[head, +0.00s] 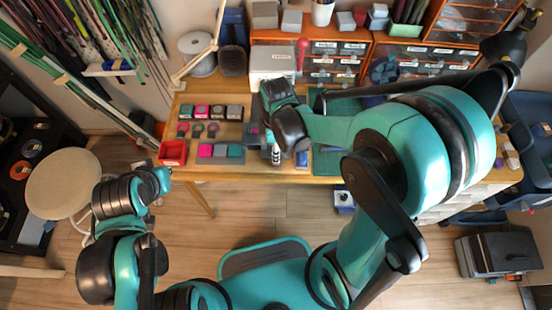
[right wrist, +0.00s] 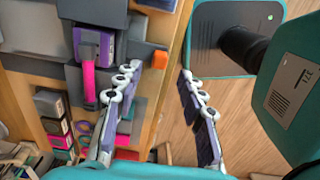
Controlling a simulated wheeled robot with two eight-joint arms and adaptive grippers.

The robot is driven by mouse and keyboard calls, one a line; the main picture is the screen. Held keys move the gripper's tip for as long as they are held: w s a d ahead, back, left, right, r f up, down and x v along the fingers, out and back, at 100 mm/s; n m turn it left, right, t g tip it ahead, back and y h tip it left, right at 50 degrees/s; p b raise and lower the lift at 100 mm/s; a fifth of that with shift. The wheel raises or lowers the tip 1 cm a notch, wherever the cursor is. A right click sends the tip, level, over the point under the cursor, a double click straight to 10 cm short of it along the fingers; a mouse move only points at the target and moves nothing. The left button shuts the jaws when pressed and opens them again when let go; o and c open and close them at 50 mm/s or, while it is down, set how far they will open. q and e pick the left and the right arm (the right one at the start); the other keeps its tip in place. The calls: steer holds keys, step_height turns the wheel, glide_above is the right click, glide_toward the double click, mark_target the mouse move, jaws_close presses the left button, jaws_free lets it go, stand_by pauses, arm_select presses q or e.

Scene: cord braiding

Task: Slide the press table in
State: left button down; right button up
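In the right wrist view a dark grey fixture (right wrist: 70,88) stands at the table edge, with a purple block (right wrist: 107,48), a pink strip (right wrist: 88,75) and a small orange end piece (right wrist: 159,60). I cannot tell for sure which part is the press table. My right gripper (head: 277,158) is over the front edge of the wooden table, hiding most of the fixture in the head view. In the right wrist view its fingers (right wrist: 158,115) are spread apart, with nothing held between them. My left gripper (head: 160,181) is off the table's left front corner; its fingers are unclear.
The wooden table (head: 220,172) carries coloured blocks (head: 212,150), a red bin (head: 173,152) and a green mat (head: 327,160). A round stool (head: 63,183) is at the left. Floor in front is partly free.

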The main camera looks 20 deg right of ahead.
step_height(320, 180, down, 6)
steer(key=shift+f+b, duration=0.15)
steer(key=shift+b, duration=1.1)
jaws_close()
steer(key=shift+w, duration=0.15)
